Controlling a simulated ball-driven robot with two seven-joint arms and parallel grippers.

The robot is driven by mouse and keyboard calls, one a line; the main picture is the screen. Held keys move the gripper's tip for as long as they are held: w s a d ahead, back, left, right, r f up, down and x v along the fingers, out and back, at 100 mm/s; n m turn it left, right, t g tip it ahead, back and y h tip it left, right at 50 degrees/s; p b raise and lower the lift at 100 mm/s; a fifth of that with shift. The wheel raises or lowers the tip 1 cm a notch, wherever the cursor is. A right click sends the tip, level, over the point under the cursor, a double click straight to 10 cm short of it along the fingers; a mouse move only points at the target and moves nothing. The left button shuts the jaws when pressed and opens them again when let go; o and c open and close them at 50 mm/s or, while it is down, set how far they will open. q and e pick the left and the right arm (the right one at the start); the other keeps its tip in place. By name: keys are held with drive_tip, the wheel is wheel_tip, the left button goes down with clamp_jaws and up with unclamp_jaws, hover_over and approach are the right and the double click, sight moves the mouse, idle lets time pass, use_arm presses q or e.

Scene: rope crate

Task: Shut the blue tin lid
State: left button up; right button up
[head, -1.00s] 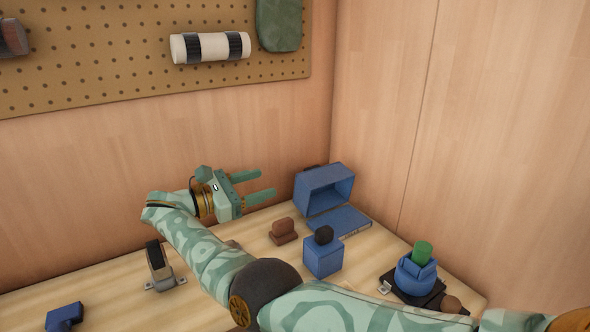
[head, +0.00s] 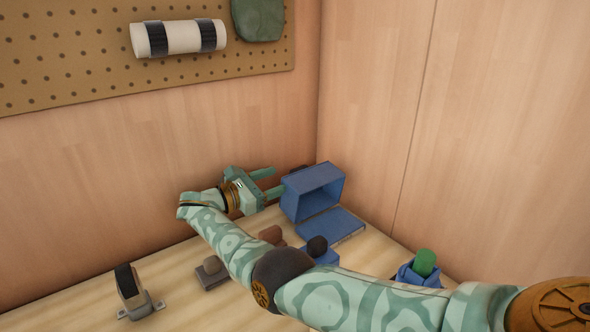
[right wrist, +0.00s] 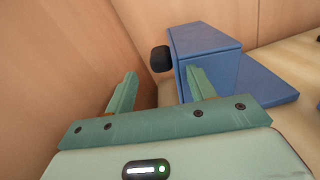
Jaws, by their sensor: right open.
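The blue tin stands open in the back corner of the bench. Its raised, hollow lid (head: 314,190) stands up behind the flat lower part (head: 335,225), its open side facing the front. In the right wrist view the lid (right wrist: 212,55) is just beyond the right-hand finger, with a black knob (right wrist: 160,59) at its left side. My right gripper (head: 273,181) is open and empty, just left of the lid, its fingers pointing toward it. In the wrist view a finger overlaps the lid; I cannot tell whether they touch. My left gripper is out of view.
A blue block with a dark knob (head: 317,246), a brown piece (head: 271,234) and a blue holder with a green cylinder (head: 425,262) stand near my right arm, partly hidden. A grey stand (head: 131,290) is at left. Wooden walls close off the corner.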

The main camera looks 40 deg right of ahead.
sight(309, 181)
drive_tip(key=d, duration=0.6)
drive_tip(key=shift+s, duration=0.35)
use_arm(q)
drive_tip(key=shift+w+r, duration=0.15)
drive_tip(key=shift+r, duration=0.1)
